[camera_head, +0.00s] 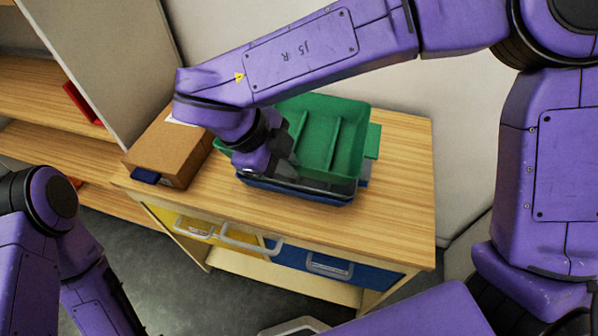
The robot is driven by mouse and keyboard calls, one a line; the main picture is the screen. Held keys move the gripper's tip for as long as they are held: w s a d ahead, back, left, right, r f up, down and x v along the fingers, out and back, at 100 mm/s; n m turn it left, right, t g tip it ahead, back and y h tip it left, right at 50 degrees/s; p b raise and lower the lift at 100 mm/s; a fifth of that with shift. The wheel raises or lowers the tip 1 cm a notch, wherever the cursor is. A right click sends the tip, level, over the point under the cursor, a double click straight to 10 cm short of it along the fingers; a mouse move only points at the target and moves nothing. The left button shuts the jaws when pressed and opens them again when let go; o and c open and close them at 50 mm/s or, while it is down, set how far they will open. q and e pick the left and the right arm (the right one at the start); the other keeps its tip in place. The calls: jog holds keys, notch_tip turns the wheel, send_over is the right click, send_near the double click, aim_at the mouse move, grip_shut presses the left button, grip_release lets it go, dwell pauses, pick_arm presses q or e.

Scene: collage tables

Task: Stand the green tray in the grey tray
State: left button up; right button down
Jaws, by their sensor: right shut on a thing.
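The green tray (348,130) is on the wooden table, tilted, with its ribbed inside facing me. My right gripper (287,165) is at its near left side and is shut on it; the wrist hides the fingertips and the grip itself. A dark blue-grey tray (318,197) lies under the green tray's near edge, and it looks like the grey tray. I cannot tell whether the green tray rests inside it or just above it. My left arm shows at the lower left, but its gripper is out of the picture.
A cardboard box (168,145) stands left of the trays, with a small dark blue item (146,176) at its front. The wooden tabletop (405,190) is clear on the right. Yellow and blue drawers (330,265) with handles are below. Wooden shelves (40,145) stand at left.

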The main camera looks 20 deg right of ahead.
jog(key=w+f, duration=0.1)
jog(key=w+d+f, duration=0.1)
jog(key=f, duration=0.1)
jog(key=w+d+f, duration=0.1)
jog(key=shift+d+f, duration=0.25)
jog(key=shift+s+f, duration=0.3)
jog(key=shift+f, duration=0.3)
jog(key=shift+s+f, duration=0.3)
jog(key=shift+f, duration=0.3)
jog(key=c, duration=1.2)
grip_release()
jog(key=shift+f, duration=0.15)
jog(key=shift+c, duration=0.2)
jog(key=v, duration=1.2)
jog(key=shift+w, duration=0.3)
jog(key=shift+a, duration=0.1)
